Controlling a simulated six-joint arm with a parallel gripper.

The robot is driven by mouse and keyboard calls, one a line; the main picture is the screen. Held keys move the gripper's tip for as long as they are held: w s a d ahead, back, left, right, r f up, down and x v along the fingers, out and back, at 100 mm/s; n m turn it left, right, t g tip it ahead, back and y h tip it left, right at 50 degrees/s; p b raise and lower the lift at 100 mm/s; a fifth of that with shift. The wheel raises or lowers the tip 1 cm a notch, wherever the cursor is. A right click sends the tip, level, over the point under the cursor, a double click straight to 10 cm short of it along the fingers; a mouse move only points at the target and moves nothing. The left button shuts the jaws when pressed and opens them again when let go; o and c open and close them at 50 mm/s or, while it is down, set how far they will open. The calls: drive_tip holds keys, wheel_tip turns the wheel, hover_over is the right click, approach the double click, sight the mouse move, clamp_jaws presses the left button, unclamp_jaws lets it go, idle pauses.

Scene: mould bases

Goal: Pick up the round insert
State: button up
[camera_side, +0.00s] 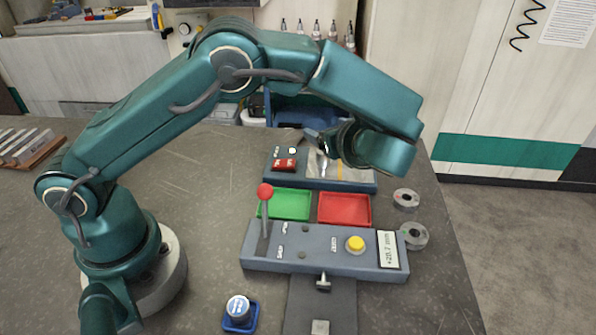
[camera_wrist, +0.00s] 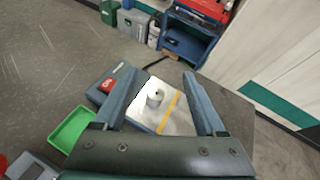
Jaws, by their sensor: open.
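My gripper (camera_wrist: 162,76) is open, with one finger on each side of the insert in the wrist view. The fingers appear empty, and I cannot tell their height above the plate. In the side view my gripper (camera_side: 318,143) hangs tilted over the rear station (camera_side: 325,184), partly hidden by my wrist. The insert is hard to make out there.
The rear station carries a red switch (camera_side: 285,164). In front are a green tray (camera_side: 286,204), a red tray (camera_side: 344,209) and a control box (camera_side: 300,264) with an upright red-knobbed lever (camera_side: 266,212). Two grey rings (camera_side: 406,198) (camera_side: 414,236) lie right. A blue holder (camera_side: 240,325) stands in front.

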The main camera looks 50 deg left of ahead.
sight(325, 168)
drive_tip(key=f, duration=0.2)
drive_tip(key=d+f+m, duration=0.2)
drive_tip(key=f, duration=0.1)
drive_tip(key=shift+s+d+f+t, duration=0.25)
drive_tip(key=shift+s+f+t, duration=0.1)
drive_tip(key=shift+t, duration=0.05)
drive_tip(key=shift+x, duration=2.35)
drive_tip(key=shift+r, duration=0.1)
clamp_jaws()
